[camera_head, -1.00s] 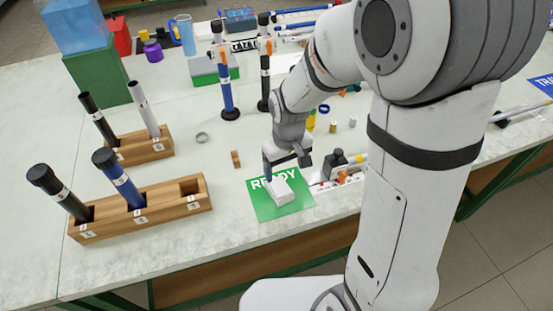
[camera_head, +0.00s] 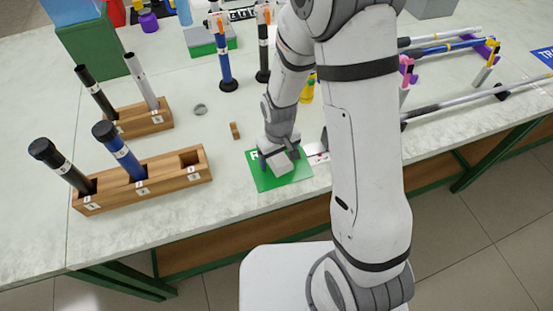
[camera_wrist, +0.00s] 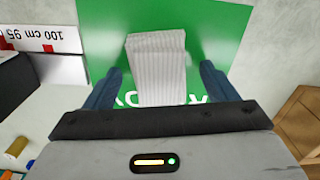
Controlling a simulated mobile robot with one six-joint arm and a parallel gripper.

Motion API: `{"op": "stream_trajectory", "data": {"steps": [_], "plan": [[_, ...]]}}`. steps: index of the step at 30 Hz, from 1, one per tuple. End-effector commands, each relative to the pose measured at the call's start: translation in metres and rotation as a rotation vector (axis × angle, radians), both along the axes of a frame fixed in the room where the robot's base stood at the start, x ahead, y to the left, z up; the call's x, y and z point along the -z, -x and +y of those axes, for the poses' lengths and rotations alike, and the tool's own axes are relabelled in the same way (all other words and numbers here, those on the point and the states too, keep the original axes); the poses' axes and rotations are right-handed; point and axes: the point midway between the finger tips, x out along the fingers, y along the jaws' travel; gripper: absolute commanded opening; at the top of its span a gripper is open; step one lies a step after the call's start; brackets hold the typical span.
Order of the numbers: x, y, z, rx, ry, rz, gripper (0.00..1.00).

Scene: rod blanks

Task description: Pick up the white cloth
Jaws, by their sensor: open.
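The white cloth (camera_wrist: 157,68) is a folded, ribbed block lying on the green READY mat (camera_wrist: 225,25). In the head view the cloth (camera_head: 281,162) shows just below my gripper (camera_head: 279,150), on the green mat (camera_head: 265,182). In the wrist view my gripper (camera_wrist: 160,82) is open, with one dark blue finger on each side of the cloth. Gaps show between the cloth and both fingers, so they look apart from it. The near end of the cloth is hidden behind the gripper body.
A wooden rack (camera_head: 165,191) with a black and a blue rod stands left of the mat. A second rack (camera_head: 150,122) stands behind it. A small wooden block (camera_head: 235,130) and grey ring (camera_head: 200,109) lie nearby. A printed ruler strip (camera_wrist: 58,68) lies beside the mat.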

Motion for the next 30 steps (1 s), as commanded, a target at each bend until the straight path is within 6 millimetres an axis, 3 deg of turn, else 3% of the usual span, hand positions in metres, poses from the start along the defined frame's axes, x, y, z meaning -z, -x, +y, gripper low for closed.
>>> {"op": "stream_trajectory", "data": {"steps": [4,22,30], "plan": [[-0.0002,-0.0001,-0.0002,0.001,0.0,0.0,0.78],[-0.0006,-0.0002,-0.0007,0.002,0.0,0.0,0.3],[-0.0036,-0.0007,-0.0008,0.002,-0.001,-0.002,0.3]]}}
